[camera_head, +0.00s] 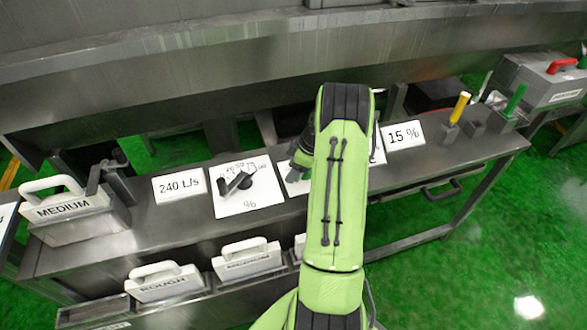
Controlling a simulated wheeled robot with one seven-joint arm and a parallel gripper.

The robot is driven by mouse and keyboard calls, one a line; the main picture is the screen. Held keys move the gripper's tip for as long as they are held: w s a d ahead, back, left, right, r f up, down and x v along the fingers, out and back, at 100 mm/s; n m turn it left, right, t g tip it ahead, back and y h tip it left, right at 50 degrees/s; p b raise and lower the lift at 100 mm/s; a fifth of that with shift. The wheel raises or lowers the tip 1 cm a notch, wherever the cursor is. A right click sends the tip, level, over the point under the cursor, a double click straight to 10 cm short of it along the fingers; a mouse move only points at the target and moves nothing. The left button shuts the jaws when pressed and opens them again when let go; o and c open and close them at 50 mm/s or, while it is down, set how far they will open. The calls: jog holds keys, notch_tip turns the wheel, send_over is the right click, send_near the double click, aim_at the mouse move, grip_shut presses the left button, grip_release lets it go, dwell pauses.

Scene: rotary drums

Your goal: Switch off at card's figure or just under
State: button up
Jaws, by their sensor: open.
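A white card reading "15 %" (403,135) stands on the grey bench, right of my arm. A white card reading "240 L/s" (179,187) stands left of it. Beside that, a white dial plate marked "%" (262,197) carries a dark lever knob (236,183); its scale is too small to read. Another white plate (297,181) is mostly hidden behind my green arm. A yellow-handled lever (460,107) and a green-handled lever (515,100) stand upright at the right end. My gripper (302,157) is open, mostly hidden by my arm, near the partly hidden plate.
A white-handled block labelled "MEDIUM" (70,212) sits at the bench's left end. White-handled blocks, one labelled "ROUGH" (165,283), sit on a lower shelf. A red-handled grey box (550,82) is at far right. A large metal trough (200,70) runs behind. Green floor is open at right.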

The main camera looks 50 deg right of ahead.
jog(key=shift+c, duration=0.2)
grip_shut()
